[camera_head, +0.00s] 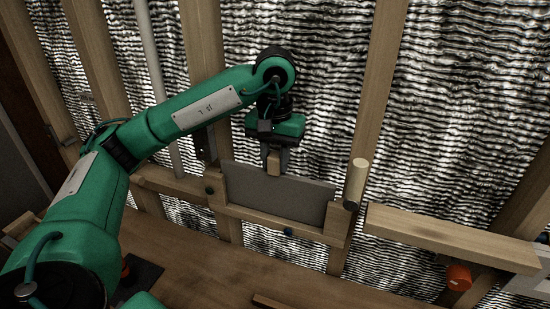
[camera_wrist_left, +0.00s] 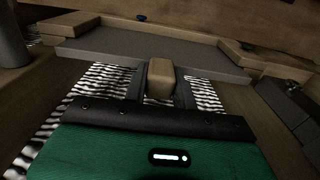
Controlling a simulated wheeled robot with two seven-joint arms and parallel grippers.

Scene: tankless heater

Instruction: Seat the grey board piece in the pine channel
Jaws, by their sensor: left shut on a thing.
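The grey board piece (camera_head: 280,196) stands upright against the wall, with a small wooden block (camera_head: 273,161) at its top edge. My left gripper (camera_head: 276,160) is shut on this block from above. The block also shows between the fingers in the left wrist view (camera_wrist_left: 160,78), with the grey board (camera_wrist_left: 150,43) beyond it. The pine channel (camera_head: 270,221) has a bottom rail and a short upright at each end. The board's lower edge is hidden behind the bottom rail, and its ends meet the uprights. I cannot tell whether it touches the bottom. My right gripper is not in view.
Wall studs (camera_head: 375,100) stand behind. A wooden worktop (camera_head: 220,270) lies in front, mostly clear.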

